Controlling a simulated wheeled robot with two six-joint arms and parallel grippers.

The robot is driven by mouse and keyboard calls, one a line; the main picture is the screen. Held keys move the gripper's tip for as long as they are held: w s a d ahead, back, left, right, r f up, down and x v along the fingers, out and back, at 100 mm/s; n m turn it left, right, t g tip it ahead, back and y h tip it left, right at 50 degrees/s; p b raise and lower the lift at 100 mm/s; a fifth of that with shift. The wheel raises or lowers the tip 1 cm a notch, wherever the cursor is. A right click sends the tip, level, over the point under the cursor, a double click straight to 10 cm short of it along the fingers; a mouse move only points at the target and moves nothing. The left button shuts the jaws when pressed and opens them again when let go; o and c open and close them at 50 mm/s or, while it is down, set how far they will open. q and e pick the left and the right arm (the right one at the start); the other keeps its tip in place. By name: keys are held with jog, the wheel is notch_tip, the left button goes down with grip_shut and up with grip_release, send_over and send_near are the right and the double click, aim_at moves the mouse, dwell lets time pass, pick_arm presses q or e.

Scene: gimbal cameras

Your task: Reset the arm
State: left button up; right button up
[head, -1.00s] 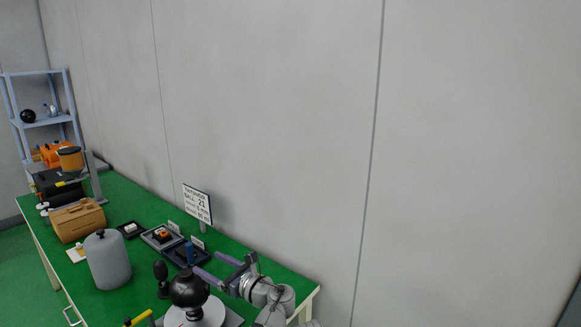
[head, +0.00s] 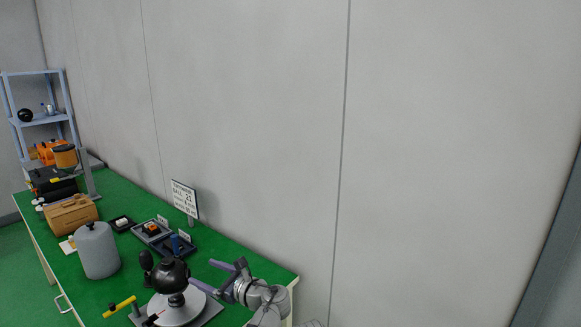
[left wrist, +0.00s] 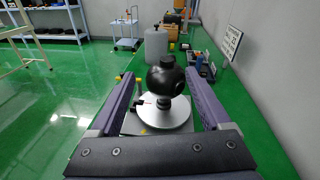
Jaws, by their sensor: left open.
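My left gripper (head: 212,277) is in the lower middle of the head view, at the near end of the green bench. Its two purple fingers are apart and nothing is between them. A black ball-shaped part (head: 171,271) on a round silver plate (head: 182,311) stands just left of the fingers. In the left wrist view the open fingers (left wrist: 160,105) frame the black ball part (left wrist: 165,78), which is ahead of them and looks clear of them. My right gripper is in neither view.
The green bench (head: 240,262) also carries a grey cylinder (head: 97,252), a wooden box (head: 72,214), small dark trays (head: 173,246) and a sign (head: 185,198). A yellow-handled tool (head: 120,307) lies at the front. A grey wall (head: 250,120) runs behind. A blue shelf (head: 40,122) stands far left.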

pick_arm(q)
jog(key=s+a+f+n+g+h, duration=0.1)
jog(key=s+f+n+g+h, duration=0.3)
jog(key=f+n, duration=0.4)
jog(key=s+f+n+g+h, duration=0.2)
jog(key=s+f+n+h, duration=0.2)
jog(key=s+f+n, duration=0.35)
jog(key=s+d+f+n+g+h+b, duration=0.1)
jog(key=s+d+f+h, duration=0.1)
jog(key=s+d, duration=0.3)
jog(key=s+d+f+n+g+h+b, duration=0.1)
jog(key=s+d+f+n+h, duration=0.1)
jog(key=d, duration=1)
jog(key=s+f+h, duration=0.1)
jog(key=s+f, duration=0.1)
jog(key=s, duration=0.1)
jog(key=shift+g, duration=0.4)
